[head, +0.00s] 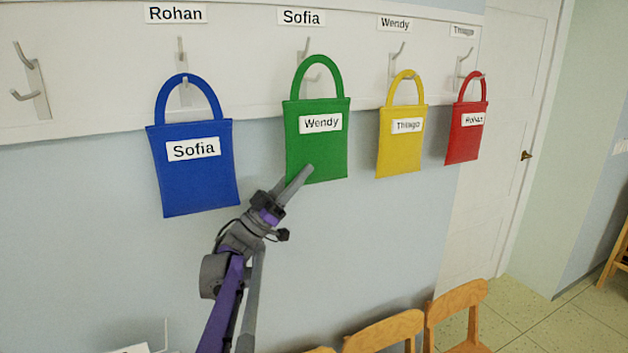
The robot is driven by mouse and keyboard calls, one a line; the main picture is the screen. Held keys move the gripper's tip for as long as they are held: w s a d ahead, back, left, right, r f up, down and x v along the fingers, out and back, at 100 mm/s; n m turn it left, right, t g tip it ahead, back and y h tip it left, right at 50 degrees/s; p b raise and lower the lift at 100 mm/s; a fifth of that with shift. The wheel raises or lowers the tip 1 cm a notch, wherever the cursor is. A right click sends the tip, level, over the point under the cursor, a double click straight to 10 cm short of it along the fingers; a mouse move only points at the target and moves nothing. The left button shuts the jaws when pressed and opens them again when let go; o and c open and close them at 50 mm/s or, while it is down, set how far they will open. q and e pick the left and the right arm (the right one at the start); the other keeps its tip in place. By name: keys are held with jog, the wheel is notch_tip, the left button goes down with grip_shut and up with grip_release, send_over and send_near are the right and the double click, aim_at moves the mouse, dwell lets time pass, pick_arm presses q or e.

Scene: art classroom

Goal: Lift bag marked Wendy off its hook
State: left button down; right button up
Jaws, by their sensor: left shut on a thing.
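The green bag marked Wendy (317,157) is upright at the hook under the wall label Sofia (301,18). Its handle arches in front of the hook (306,47), with its top above the lower prong. I cannot tell whether the handle touches the hook. My left gripper (303,176) is at the bag's lower part, coming from below left, and is shut on it. The fingers cover a little of the bag's lower left. My right gripper is not in view.
A blue bag marked Sofia (193,186) hangs left. A yellow bag marked Thiago (401,153) and a red bag marked Rohan (463,143) hang right. An empty hook (33,80) is far left. Wooden chairs (456,300) stand below right, near a door (505,140).

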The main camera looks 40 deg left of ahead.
pick_arm(q)
jog(key=shift+s+d, duration=0.4)
jog(key=shift+d, duration=0.4)
jog(key=shift+s+d, duration=0.45)
jog(key=shift+d, duration=0.35)
jog(key=shift+s+d, duration=0.4)
jog(key=shift+d, duration=0.4)
